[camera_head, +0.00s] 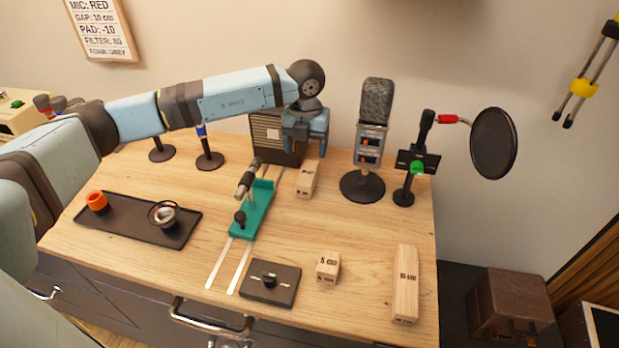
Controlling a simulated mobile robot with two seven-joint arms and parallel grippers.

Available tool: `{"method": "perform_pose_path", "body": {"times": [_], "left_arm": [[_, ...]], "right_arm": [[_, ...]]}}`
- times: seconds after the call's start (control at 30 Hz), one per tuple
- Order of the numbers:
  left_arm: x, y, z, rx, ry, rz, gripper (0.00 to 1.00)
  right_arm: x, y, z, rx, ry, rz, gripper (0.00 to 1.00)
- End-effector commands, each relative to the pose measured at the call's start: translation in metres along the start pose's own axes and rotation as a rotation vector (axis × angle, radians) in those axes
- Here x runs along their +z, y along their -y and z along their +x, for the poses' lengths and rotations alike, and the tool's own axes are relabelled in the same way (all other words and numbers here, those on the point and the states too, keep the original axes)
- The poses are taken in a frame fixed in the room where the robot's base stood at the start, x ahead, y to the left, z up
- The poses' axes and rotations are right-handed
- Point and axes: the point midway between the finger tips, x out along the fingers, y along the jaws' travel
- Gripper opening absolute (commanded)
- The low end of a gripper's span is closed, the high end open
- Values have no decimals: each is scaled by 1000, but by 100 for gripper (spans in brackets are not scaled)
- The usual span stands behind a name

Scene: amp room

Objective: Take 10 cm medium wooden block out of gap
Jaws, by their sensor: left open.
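A medium wooden block (307,179) stands on the table between the teal sliding piece (252,212) and the round base of the grey microphone (374,100). It is likely the 10 cm block, but its label is too small to read. My left gripper (304,146) is open and points down above and behind this block, apart from it as far as I can tell. A smaller wooden block (328,267) and a long one (405,283) lie nearer the front edge. My right gripper is out of view.
A round pop filter (493,143) on a stand is right of the microphone. A dark box (276,140) is behind my gripper. A black tray (138,219) lies at left, and a dark plate with a knob (270,283) lies in front. The right middle of the table is clear.

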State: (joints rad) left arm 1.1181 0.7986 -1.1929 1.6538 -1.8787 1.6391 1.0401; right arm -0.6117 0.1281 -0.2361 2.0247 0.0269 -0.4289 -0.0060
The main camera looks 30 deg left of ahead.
Motion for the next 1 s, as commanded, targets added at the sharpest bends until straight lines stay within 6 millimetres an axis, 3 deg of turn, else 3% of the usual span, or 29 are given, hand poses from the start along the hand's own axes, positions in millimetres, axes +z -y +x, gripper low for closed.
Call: {"method": "perform_pose_path", "body": {"times": [0.13,0.43,0.7,1.0], "left_arm": [[0,0,28,-1,-3,1,72],[-1,1,53,-1,-3,1,72],[-2,2,91,-3,-2,1,72],[-1,2,96,-3,-1,1,72]], "right_arm": [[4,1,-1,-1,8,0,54],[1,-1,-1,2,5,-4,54],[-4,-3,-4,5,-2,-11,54],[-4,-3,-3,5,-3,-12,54]]}}
